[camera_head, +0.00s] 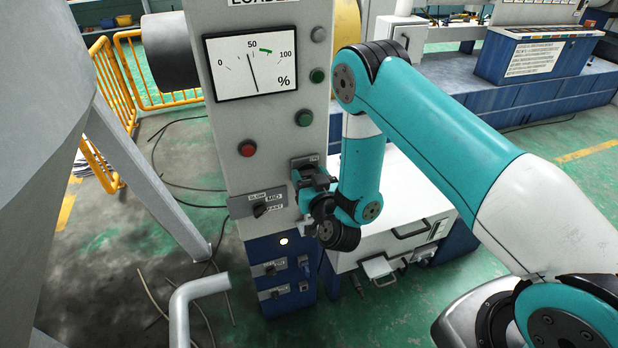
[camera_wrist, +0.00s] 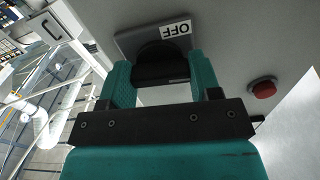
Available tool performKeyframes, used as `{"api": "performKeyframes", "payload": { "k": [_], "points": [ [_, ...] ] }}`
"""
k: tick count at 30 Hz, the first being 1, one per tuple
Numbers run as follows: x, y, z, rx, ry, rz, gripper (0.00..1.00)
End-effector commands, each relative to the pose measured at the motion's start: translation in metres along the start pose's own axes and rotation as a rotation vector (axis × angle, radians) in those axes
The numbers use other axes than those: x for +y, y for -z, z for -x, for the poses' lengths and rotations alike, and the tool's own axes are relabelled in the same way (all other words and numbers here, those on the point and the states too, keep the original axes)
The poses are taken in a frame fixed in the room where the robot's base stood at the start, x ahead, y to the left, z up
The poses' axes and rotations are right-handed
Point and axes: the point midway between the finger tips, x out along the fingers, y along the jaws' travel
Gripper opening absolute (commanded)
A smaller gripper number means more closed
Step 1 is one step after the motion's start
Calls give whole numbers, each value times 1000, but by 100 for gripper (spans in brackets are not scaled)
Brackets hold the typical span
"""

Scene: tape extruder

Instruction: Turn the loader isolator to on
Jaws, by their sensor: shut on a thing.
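The loader panel (camera_head: 268,120) is a tall light-grey cabinet face with a percent dial. The loader isolator (camera_wrist: 157,50) is a dark knob on a grey plate. In the wrist view an OFF label (camera_wrist: 176,30) shows upside down on that plate. My gripper (camera_wrist: 160,76) has its two teal fingers on either side of the knob and is shut on it. In the head view my gripper (camera_head: 312,180) reaches the panel's right side and hides most of the isolator. The knob's exact angle is hard to tell, and no ON label is visible.
A red button (camera_head: 247,149) and green buttons (camera_head: 304,118) sit above the isolator on the panel. A slow/mid/fast selector (camera_head: 261,209) is at lower left. A white box (camera_head: 400,240) stands right of the cabinet, and a grey bent pipe (camera_head: 195,295) is in front.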

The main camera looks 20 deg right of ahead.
Motion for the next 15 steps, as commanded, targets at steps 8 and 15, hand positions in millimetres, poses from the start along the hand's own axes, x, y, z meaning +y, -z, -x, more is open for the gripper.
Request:
{"api": "performKeyframes", "payload": {
  "k": [8, 15],
  "points": [
    [0, -3, 0, 1, -2, -210, 34],
    [0, -4, 0, 2, -1, -438, 34]
  ]
}}
